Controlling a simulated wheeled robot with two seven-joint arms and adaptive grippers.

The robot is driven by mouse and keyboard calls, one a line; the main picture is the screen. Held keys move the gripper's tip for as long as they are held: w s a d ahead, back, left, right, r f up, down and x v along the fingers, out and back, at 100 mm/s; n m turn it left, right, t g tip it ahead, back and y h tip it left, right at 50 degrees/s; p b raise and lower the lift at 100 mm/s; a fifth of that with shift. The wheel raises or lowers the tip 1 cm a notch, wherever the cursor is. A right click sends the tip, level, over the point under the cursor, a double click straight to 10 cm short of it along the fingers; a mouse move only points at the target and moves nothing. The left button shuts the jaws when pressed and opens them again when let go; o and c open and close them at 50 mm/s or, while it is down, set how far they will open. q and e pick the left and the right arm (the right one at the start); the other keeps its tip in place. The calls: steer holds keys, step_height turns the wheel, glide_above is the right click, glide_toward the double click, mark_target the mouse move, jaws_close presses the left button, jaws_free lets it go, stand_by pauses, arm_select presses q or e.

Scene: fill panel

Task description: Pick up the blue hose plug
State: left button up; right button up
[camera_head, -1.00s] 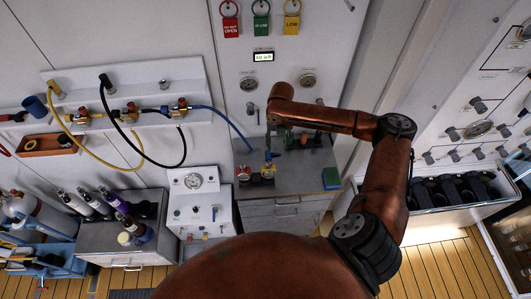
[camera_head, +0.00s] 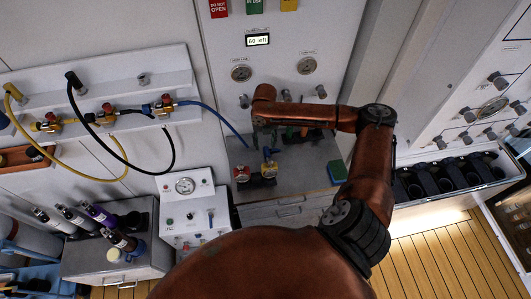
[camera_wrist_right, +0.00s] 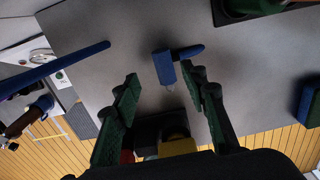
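The blue hose plug (camera_wrist_right: 165,68) is a small blue block with a rounded stub pointing right, on the grey bench top in the right wrist view. It also shows as a small blue piece in the head view (camera_head: 268,154). My right gripper (camera_wrist_right: 158,74) is open, with its dark green fingers apart. In the wrist view the plug appears between and just beyond the fingertips; I cannot tell whether they touch. In the head view my right gripper (camera_head: 258,132) hangs over the bench, partly hidden by its wrist. My left gripper is not in view.
A blue hose (camera_head: 215,109) runs from the wall manifold to the bench (camera_head: 305,170); it crosses the wrist view's left (camera_wrist_right: 55,68). Red (camera_head: 242,173) and yellow (camera_head: 268,169) fittings stand near the plug. A blue-green block (camera_head: 337,172) lies at the bench's right.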

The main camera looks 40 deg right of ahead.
mark_target(266, 149)
steer(key=shift+d+f, duration=0.1)
steer(key=shift+f, duration=0.3)
steer(key=f, duration=0.3)
steer(key=shift+s+d+f, duration=0.1)
steer(key=shift+d+f, duration=0.15)
steer(key=shift+f, duration=0.45)
steer(key=shift+c, duration=1.2)
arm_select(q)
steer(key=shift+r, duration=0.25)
arm_select(e)
jaws_close()
